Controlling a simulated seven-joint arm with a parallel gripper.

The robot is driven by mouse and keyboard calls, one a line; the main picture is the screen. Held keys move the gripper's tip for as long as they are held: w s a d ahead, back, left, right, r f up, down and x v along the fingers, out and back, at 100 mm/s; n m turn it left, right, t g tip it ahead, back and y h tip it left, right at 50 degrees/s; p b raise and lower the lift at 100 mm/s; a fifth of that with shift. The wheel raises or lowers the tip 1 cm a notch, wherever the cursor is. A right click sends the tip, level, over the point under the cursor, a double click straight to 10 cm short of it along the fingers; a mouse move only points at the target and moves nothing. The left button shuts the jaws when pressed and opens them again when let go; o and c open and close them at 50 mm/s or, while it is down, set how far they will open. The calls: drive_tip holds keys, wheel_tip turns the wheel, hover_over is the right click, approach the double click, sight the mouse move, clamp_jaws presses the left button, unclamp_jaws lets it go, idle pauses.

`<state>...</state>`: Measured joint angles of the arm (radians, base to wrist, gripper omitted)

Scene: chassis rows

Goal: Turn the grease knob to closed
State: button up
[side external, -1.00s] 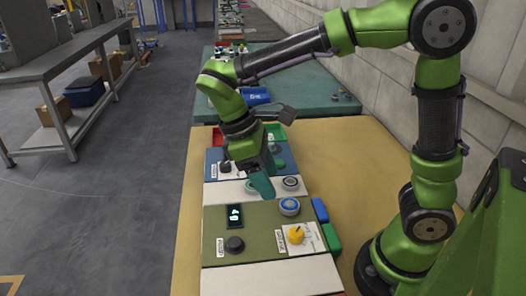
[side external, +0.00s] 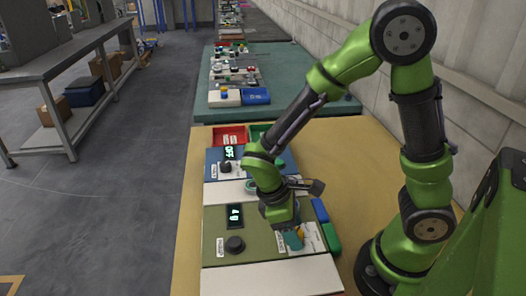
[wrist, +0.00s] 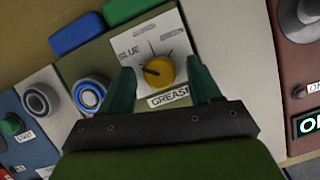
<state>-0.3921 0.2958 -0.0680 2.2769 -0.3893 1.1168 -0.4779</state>
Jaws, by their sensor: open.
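The grease knob (wrist: 158,72) is a yellow dial with a dark pointer mark on its left side, set on a white plate (wrist: 181,42) labelled GREASE. Small print around the dial is too blurred to read fully. My gripper (wrist: 160,64) is open, with one teal finger on each side of the knob; I cannot tell whether either finger touches it. In the side view my gripper (side external: 293,240) points down over the white plate (side external: 311,240) on the olive panel (side external: 262,215), and it mostly hides the knob.
A black knob (side external: 235,244) and a display (side external: 235,215) share the panel. A blue-ringed button (wrist: 90,93) and a grey one (wrist: 38,101) lie beside the grease plate. Blue (side external: 320,210) and green (side external: 331,237) blocks sit at the panel's right edge. Red (side external: 229,137) and green bins stand behind.

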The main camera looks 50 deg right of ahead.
drive_tip(key=c, duration=1)
drive_tip(key=shift+c, duration=0.2)
drive_tip(key=m+y, duration=0.1)
drive_tip(key=m, duration=0.3)
drive_tip(key=shift+d+m+g+y, duration=0.15)
drive_tip(key=shift+m+g+y, duration=0.15)
drive_tip(key=shift+y, duration=0.1)
drive_tip(key=shift+d+m+y, duration=0.1)
drive_tip(key=shift+m+y, duration=0.35)
drive_tip(key=shift+m, duration=0.85)
drive_tip(key=shift+d+m+y, duration=0.1)
drive_tip(key=shift+m+y, duration=0.35)
drive_tip(key=shift+m, duration=0.85)
drive_tip(key=o, duration=1)
